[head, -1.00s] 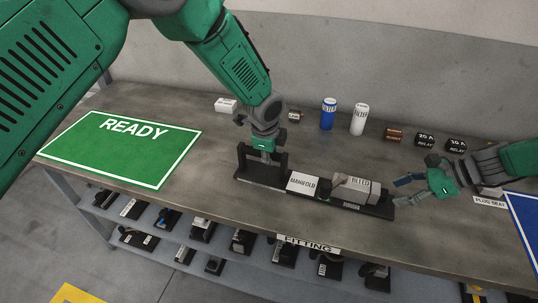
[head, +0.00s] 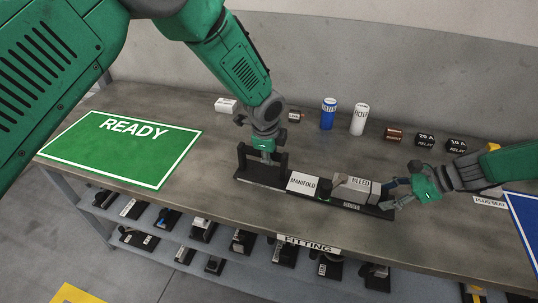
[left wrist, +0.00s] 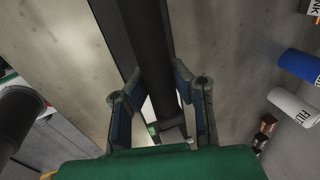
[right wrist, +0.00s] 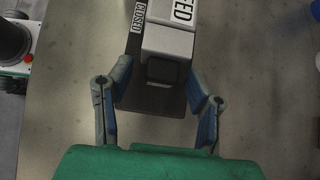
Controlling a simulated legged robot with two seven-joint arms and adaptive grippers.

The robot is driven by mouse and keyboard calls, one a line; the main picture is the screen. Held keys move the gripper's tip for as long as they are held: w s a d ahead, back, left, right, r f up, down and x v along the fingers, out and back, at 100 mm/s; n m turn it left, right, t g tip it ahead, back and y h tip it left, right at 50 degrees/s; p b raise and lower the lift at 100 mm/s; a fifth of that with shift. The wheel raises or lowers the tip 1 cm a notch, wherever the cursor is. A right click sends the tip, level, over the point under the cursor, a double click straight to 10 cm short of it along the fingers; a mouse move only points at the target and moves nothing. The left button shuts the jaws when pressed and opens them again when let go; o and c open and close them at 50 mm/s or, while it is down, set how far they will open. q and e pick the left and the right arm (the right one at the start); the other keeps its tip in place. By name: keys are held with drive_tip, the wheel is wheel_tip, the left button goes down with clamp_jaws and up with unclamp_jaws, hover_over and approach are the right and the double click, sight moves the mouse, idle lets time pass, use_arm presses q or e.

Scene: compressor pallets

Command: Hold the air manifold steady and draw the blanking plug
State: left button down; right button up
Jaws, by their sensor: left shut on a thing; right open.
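The air manifold (head: 302,184) lies on the bench, a long black base with a white MANIFOLD label, a grey block marked BLEED and an upright black handle frame at its left end. My left gripper (head: 265,152) is shut on the handle's dark bar, which also shows between its fingers in the left wrist view (left wrist: 155,60). My right gripper (head: 391,194) is open at the manifold's right end. In the right wrist view its fingers (right wrist: 160,108) stand apart on either side of a dark square end piece (right wrist: 164,70), probably the blanking plug, without visible contact.
A green READY mat (head: 115,150) lies at the left and a blue mat (head: 523,225) at the right edge, near a PLUG SEAT label (head: 489,201). Cans, relays and small boxes line the back. A lower shelf (head: 235,262) holds several parts.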

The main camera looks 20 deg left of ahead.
idle(0.4)
clamp_jaws()
drive_tip(key=shift+d, duration=0.1)
drive_tip(key=shift+s+d+f, duration=0.1)
drive_tip(key=shift+s+d, duration=0.05)
drive_tip(key=shift+d, duration=2.75)
